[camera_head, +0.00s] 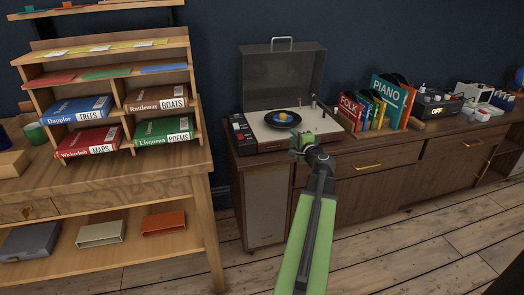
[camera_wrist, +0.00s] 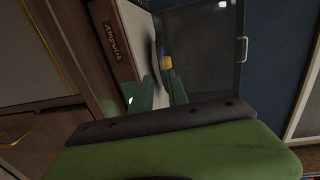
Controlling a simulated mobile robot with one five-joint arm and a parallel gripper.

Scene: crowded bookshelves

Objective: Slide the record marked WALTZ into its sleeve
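A black record (camera_head: 283,119) with a blue and yellow label lies on the open record player (camera_head: 262,137). No WALTZ marking can be read on it. In the wrist view the record (camera_wrist: 155,58) shows nearly edge-on, beyond my fingertips. My gripper (camera_head: 303,141) is at the player's front edge, just in front of the record. In the wrist view my gripper (camera_wrist: 158,88) has its two green fingers apart, with nothing visibly clamped between them. Upright sleeves stand right of the player, among them FOLK (camera_head: 350,105) and PIANO (camera_head: 387,94); no WALTZ sleeve can be made out.
The player's raised lid (camera_head: 283,75) stands behind the record. A wooden cabinet (camera_head: 365,160) carries the player, sleeves and a device reading OFF (camera_head: 439,111). At left, a desk (camera_head: 120,190) holds a rack of labelled books (camera_head: 162,130). The wooden floor is clear at front right.

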